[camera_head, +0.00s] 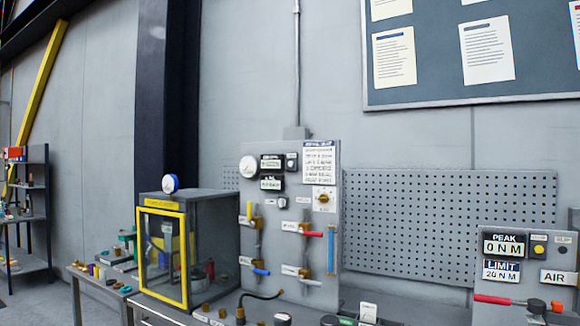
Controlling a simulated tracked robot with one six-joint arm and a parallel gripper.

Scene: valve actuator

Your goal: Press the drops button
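No button with a readable "drops" label shows. The right box (500,240) reads "PEAK 0 N M" and "LIMIT 20 N M". It has a yellow button (539,250) and a dark one (563,250) beside it, with labels too small to read. My gripper is not in view.
A yellow-framed cabinet (163,255) stands left of the panel on a bench. Coloured valve handles, such as a red one (313,234), stick out from the panel. A pegboard (450,222) is behind. A red-handled tool (492,299) is at the right box. Shelves (30,220) stand far left.

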